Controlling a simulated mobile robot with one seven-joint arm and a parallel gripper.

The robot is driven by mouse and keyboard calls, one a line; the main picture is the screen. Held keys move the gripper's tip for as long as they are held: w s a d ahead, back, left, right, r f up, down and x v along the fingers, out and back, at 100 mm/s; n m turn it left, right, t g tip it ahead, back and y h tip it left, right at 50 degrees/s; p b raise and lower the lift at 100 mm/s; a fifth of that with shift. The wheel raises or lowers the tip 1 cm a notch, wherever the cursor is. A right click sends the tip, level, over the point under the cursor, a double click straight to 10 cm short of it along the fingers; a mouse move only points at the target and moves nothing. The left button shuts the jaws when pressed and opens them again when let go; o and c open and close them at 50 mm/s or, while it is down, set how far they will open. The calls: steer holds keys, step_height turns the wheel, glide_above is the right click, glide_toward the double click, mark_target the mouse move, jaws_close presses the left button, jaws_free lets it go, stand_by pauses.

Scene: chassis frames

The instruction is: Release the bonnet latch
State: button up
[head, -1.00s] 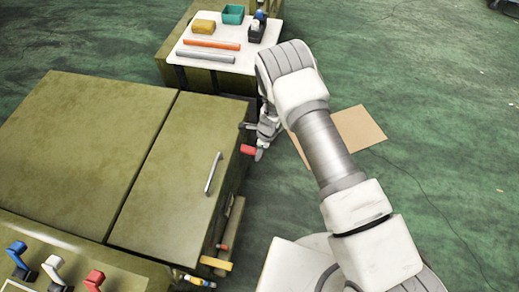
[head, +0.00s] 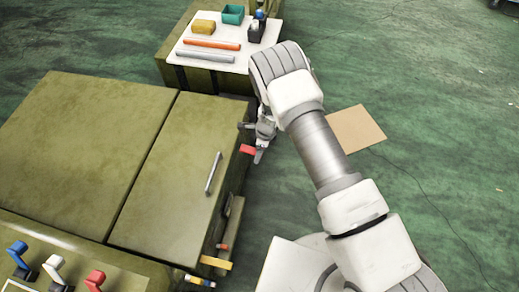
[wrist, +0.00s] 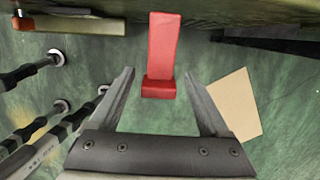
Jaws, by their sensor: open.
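A red lever, which appears to be the bonnet latch (head: 247,149), sticks out from the right side of the olive chassis, below the bonnet (head: 165,170). In the wrist view the red lever (wrist: 162,50) stands upright in the picture with a wider block at its lower end. My gripper (wrist: 159,77) is open and empty. Its two fingers lie on either side of the lever's lower end in that picture, with gaps on both sides. In the head view my gripper (head: 260,155) is beside the lever, partly hidden by my own arm.
A silver handle (head: 213,173) lies on the bonnet. A white tray (head: 215,60) with bins and bars stands at the back. A cardboard sheet (head: 357,130) lies on the green floor. Black rods (wrist: 40,120) show at left in the wrist view. Coloured levers (head: 55,268) stand at front left.

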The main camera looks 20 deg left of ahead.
step_height(320, 180, up, 17)
steer(key=d+p, duration=0.2)
steer(key=shift+d+p, duration=0.3)
steer(key=shift+d, duration=0.05)
steer(key=shift+w+r, duration=0.1)
